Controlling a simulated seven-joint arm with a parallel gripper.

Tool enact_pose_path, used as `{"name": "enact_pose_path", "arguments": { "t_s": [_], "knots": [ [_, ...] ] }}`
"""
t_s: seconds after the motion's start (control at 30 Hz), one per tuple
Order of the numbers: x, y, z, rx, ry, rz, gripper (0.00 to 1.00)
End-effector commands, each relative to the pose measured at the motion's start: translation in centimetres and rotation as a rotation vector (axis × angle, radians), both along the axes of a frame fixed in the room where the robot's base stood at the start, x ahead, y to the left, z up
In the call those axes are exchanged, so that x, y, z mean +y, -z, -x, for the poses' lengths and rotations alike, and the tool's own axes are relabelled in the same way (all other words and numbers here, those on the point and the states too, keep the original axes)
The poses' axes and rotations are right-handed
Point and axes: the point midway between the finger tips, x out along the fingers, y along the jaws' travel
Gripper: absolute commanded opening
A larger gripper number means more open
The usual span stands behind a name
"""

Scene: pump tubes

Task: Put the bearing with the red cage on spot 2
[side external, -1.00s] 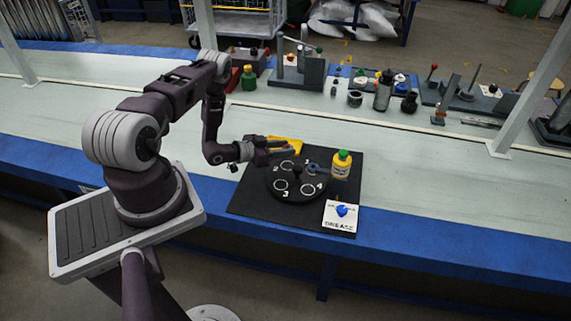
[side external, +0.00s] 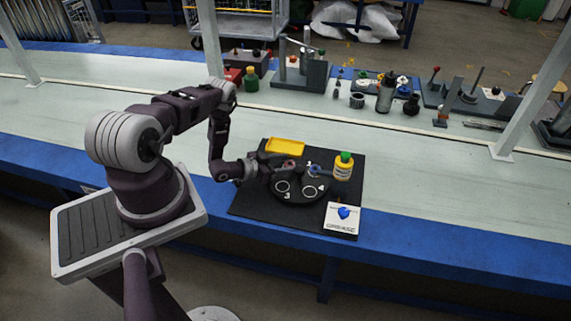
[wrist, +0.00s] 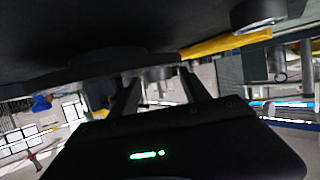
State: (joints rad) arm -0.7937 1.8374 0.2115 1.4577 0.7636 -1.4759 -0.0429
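The bearing with the red cage (side external: 289,164) shows as a small reddish ring at spot 2 of the black round plate (side external: 300,199). My gripper (side external: 284,166) is low over the plate's left side, one finger on each side of this bearing. In the wrist view, a grey round piece (wrist: 157,73) sits between my fingertips, and the fingers look closed against it. I cannot tell whether the bearing touches the plate. A bearing with a blue cage (side external: 315,170) sits at the plate's upper right. The lower spots, 3 and 4, show bare white rings.
A yellow tray (side external: 285,146) lies behind the plate. A yellow bottle with a green cap (side external: 344,166) stands at the right. A white grease card with a blue piece (side external: 343,226) lies at the front right. The black mat (side external: 262,205) is bare at the front left.

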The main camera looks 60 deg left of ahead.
Motion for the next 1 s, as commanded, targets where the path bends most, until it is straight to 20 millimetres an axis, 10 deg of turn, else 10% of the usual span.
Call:
{"name": "enact_pose_path", "arguments": {
  "t_s": [0.67, 0.87, 1.0],
  "knots": [
    [0.1, -4.1, 10.9, 0.001, -0.002, 0.0, 0.54],
    [4.1, -8.1, 6.0, 0.111, 0.005, -0.142, 0.54],
    [7.2, -16.6, -0.8, 0.259, -0.05, -0.292, 0.54]
  ]
}}
